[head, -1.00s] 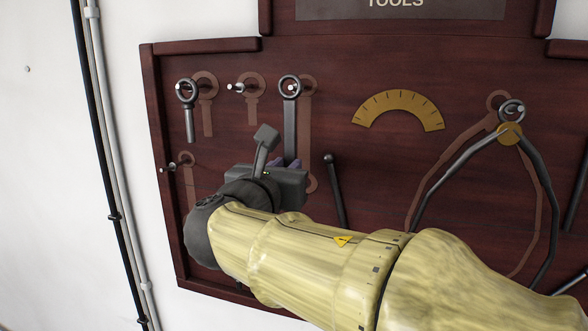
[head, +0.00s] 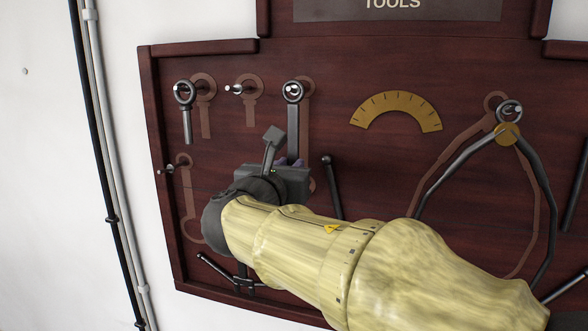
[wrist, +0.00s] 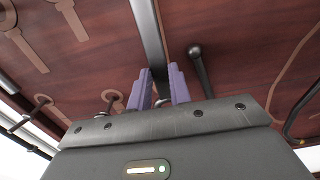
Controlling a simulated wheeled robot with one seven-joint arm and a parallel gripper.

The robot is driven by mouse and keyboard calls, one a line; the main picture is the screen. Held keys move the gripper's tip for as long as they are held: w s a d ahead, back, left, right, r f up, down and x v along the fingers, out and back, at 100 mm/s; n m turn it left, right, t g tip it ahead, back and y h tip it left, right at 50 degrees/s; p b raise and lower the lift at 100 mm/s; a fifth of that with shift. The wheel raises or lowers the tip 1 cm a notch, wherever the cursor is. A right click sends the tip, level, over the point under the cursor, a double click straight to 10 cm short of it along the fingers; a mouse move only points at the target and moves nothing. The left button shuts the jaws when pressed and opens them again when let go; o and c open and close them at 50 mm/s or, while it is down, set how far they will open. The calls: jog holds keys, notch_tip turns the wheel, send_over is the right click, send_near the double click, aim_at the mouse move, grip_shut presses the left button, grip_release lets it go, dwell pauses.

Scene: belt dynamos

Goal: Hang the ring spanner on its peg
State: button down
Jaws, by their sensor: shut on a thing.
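The ring spanner (head: 293,125) is upright in front of the dark red tool board. Its shaft runs down into my gripper (head: 289,161), whose purple fingers are shut on it; the shaft (wrist: 147,30) also shows in the wrist view, running up from between the fingers (wrist: 161,80). In the head view the peg tip (head: 292,89) shows inside the ring, and the ring looks to be around the peg, though depth is hard to judge. The painted spanner outline (head: 306,130) shows just right of the shaft.
A shorter ring spanner (head: 186,115) hangs at left. A bare peg (head: 237,89) stands between the two spanners, and another bare peg (head: 168,170) is lower left. A dark rod (head: 332,185) is close right of my gripper. Large calipers (head: 508,134) hang at right.

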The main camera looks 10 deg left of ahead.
dwell(0.4)
jog(key=c, duration=1.2)
grip_release()
jog(key=s+a+b, duration=0.1)
jog(key=s+b, duration=0.5)
jog(key=s, duration=1.1)
jog(key=shift+s+a, duration=0.2)
jog(key=shift+s, duration=0.05)
